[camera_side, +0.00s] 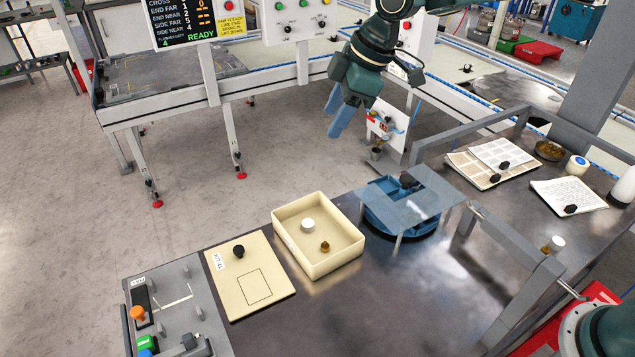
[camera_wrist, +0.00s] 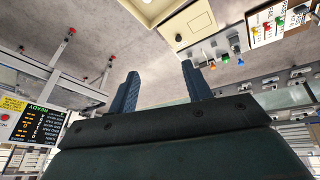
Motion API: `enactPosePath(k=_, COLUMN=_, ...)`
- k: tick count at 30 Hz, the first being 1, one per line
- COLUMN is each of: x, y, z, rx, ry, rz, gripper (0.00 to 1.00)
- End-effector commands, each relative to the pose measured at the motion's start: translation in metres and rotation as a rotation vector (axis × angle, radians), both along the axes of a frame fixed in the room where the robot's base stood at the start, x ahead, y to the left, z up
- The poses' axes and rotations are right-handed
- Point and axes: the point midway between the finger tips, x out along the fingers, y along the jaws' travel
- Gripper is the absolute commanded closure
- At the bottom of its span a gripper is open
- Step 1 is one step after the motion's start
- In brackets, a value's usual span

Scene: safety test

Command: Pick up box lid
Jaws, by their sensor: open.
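The box lid (camera_side: 262,285) is a flat cream plate with a black knob (camera_side: 238,251) and a thin square outline. It lies on the dark bench left of an open cream box (camera_side: 330,263), apart from it. A white round piece (camera_side: 307,225) and a small brown piece (camera_side: 325,247) are inside the box. My gripper (camera_side: 338,112) is open and empty, high beyond the bench's far edge and well away from the lid. In the wrist view its blue fingers (camera_wrist: 160,85) are spread; the lid (camera_wrist: 192,24) and part of the box (camera_wrist: 146,12) show at the top.
A blue round fixture with a clear raised plate (camera_side: 415,190) stands right of the box. A grey panel with coloured buttons (camera_side: 165,310) is left of the lid. Papers with black weights (camera_side: 493,158) lie at right. A grey metal frame (camera_side: 515,255) rises from the bench.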

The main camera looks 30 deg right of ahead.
Motion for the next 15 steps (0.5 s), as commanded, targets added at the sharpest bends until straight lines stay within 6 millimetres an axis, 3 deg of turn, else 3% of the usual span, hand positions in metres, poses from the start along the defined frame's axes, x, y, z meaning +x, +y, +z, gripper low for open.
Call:
enactPosePath(k=6, x=0.032, y=0.039, z=-0.046, rx=-0.006, ry=-0.001, rz=0.159, gripper=0.51)
enactPosePath(k=15, x=0.059, y=0.092, z=-0.118, rx=-0.007, ry=-0.011, rz=0.376, gripper=0.51)
